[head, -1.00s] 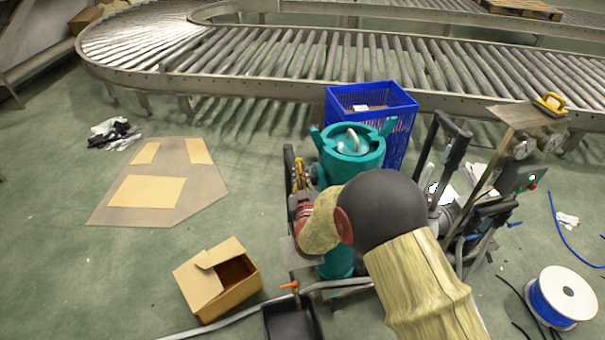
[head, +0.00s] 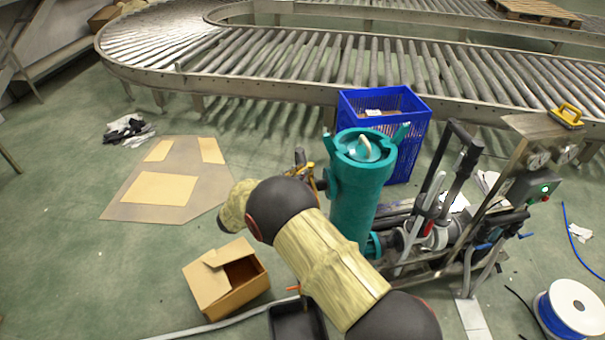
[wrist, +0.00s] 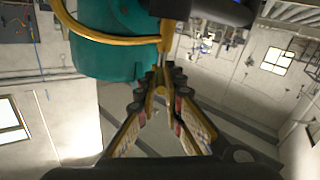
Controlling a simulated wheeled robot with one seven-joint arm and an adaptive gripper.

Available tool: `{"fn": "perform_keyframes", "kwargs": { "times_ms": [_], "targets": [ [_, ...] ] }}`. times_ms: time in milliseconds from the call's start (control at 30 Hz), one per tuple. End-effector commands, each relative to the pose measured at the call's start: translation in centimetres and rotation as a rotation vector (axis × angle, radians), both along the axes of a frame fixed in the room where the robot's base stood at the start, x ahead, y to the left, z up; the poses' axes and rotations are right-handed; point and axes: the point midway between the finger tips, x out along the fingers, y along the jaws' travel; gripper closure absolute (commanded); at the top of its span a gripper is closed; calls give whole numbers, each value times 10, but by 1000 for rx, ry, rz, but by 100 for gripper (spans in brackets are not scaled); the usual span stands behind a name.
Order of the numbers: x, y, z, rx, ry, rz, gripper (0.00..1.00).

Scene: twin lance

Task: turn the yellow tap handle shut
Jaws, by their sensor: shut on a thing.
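The yellow tap handle (wrist: 162,48) shows in the wrist view as a bent yellow bar beside a teal vessel (wrist: 105,55). My gripper (wrist: 163,78) is shut on the lower end of this yellow bar, with a dark-padded finger on each side. In the head view a bit of yellow (head: 303,170) shows left of the upright teal vessel (head: 358,190). My arm hides the gripper there, and most of the tap. I cannot tell the handle's exact angle.
A blue crate (head: 408,135) stands behind the vessel. A pump frame with gauges (head: 538,160) is at right. An open cardboard box (head: 225,290) and a black tray (head: 298,325) lie in front. A cable reel (head: 575,308) is lower right. Floor at left is mostly clear.

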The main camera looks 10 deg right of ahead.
Motion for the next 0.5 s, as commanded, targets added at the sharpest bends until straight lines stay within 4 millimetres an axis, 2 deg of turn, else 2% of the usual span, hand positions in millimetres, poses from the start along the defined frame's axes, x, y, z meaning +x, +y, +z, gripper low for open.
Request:
{"fn": "perform_keyframes", "kwargs": {
  "times_ms": [500],
  "targets": [
    [21,8,-2,2,-3,-386,100]
  ]
}}
